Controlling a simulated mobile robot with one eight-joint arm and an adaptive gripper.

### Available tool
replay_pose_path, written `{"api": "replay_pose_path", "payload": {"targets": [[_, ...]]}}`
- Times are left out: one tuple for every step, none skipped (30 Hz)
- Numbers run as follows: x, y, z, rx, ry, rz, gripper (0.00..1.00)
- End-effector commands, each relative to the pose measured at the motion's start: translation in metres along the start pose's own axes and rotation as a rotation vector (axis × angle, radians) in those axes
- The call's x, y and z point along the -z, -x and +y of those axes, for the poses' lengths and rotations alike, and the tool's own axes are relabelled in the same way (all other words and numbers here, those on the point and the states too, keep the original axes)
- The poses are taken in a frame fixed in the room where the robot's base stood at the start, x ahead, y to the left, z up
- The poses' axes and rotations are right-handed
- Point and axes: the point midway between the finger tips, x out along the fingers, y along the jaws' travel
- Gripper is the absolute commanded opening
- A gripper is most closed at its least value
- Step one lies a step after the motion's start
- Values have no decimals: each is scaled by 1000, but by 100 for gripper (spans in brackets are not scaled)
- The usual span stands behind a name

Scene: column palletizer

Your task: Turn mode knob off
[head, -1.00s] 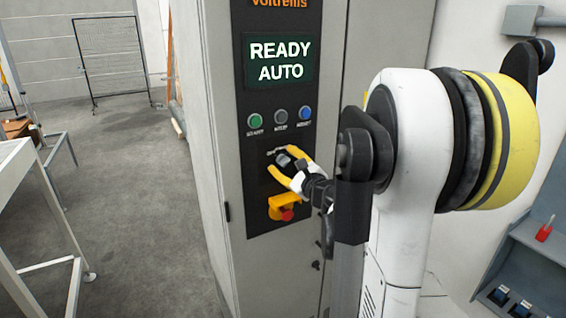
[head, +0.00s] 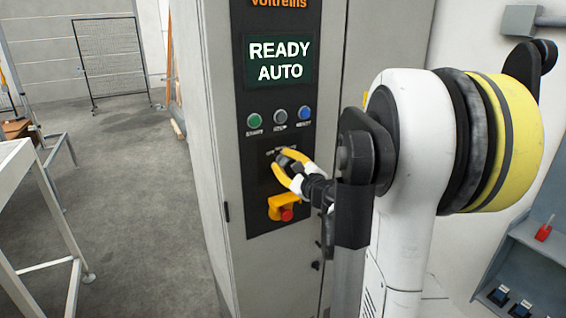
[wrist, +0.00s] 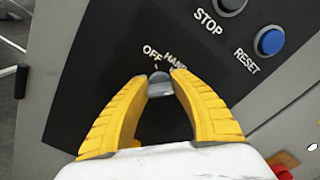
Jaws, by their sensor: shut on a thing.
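The mode knob (wrist: 160,88) is a grey knob on the black control panel, between my yellow fingers in the wrist view. The words OFF and HAND show on the panel just above it; any further label is hidden. My gripper (head: 279,158) is shut on the knob, with a fingertip on each side of it. It also fills the lower middle of the wrist view (wrist: 157,82). The display (head: 278,61) above reads READY AUTO. In the head view the fingers cover much of the knob.
Green start (head: 254,121), grey stop (head: 280,116) and blue reset (head: 305,113) buttons sit just above the knob. A red emergency stop (head: 287,214) on a yellow base is just below. A white table frame (head: 50,200) stands left; open floor lies between.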

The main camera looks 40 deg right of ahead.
Motion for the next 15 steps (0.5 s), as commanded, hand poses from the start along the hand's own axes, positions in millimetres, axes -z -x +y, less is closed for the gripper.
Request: {"api": "replay_pose_path", "payload": {"targets": [[0,0,0,0,32,0,0],[0,0,0,0,55,0,0],[0,0,0,0,88,0,0],[0,0,0,0,114,0,0],[0,0,0,0,142,0,0],[0,0,1,0,178,0,0],[0,0,1,0,207,0,0],[0,0,1,0,236,0,0],[0,-1,1,0,274,0,0],[0,-1,1,0,303,0,0],[0,-1,1,0,331,0,0],[0,-1,1,0,369,0,0],[0,-1,1,0,398,0,0],[0,-1,1,1,427,0,0],[1,-1,1,1,464,0,0]]}}
